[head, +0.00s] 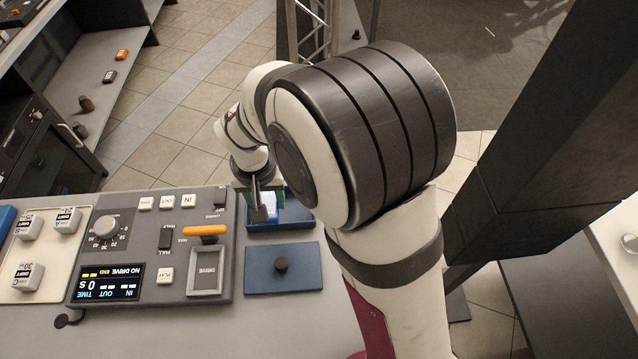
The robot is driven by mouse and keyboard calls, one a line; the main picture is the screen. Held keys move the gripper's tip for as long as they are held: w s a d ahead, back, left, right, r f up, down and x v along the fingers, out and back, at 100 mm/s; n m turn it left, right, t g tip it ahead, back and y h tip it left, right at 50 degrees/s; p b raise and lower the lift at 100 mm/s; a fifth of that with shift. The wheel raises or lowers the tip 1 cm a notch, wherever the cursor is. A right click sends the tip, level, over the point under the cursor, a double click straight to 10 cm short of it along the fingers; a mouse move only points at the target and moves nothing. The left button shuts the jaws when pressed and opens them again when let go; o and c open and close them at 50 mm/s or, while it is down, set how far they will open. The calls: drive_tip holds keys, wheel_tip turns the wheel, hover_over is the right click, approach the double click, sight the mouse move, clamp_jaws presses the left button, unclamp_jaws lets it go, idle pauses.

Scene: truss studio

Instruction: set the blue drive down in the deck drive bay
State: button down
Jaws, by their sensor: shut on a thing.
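My gripper (265,213) is shut on the blue drive (270,203), a small block with a bright blue and whitish face, partly hidden by a finger. The gripper and drive are at or just above a dark blue open tray (297,221) right of the deck; I cannot tell whether the drive touches it. The grey deck (150,222) lies to the left. Its drive bay (208,271), a light grey frame marked DRIVE, looks empty, and the deck display (107,283) reads NO DRIVE.
A pale tray (42,250) with several white-grey blocks is at far left. The bench front is clear.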

hover_over(207, 269)
drive_tip(key=shift+s+f, duration=0.3)
drive_tip(key=shift+f, duration=2.75)
drive_tip(key=shift+f, duration=0.3)
drive_tip(key=shift+r, duration=0.75)
drive_tip(key=shift+f, duration=0.85)
drive_tip(key=shift+r, duration=0.15)
drive_tip(key=shift+r, duration=0.7)
